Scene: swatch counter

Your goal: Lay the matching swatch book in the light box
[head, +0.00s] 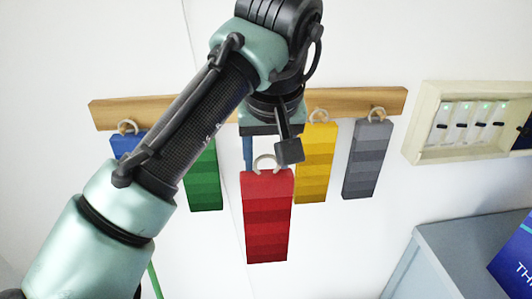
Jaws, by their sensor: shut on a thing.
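My gripper (268,150) is at the upper middle, in front of the rail, and is shut on the red swatch book (268,215) near its pale ring. The red book hangs down upright and nearer to me than the other books. A green swatch book (206,180), a yellow one (314,160) and a grey one (367,158) hang by rings from the wooden rail (350,103). A blue swatch book (124,143) hangs at the left, mostly hidden behind my arm. I cannot identify the light box for certain.
A cream-framed panel (415,135) with switches and green lights is on the wall at the right. A grey box-like unit (445,240) stands at the lower right, beside a blue sign (518,260). The white wall below the grey book is clear.

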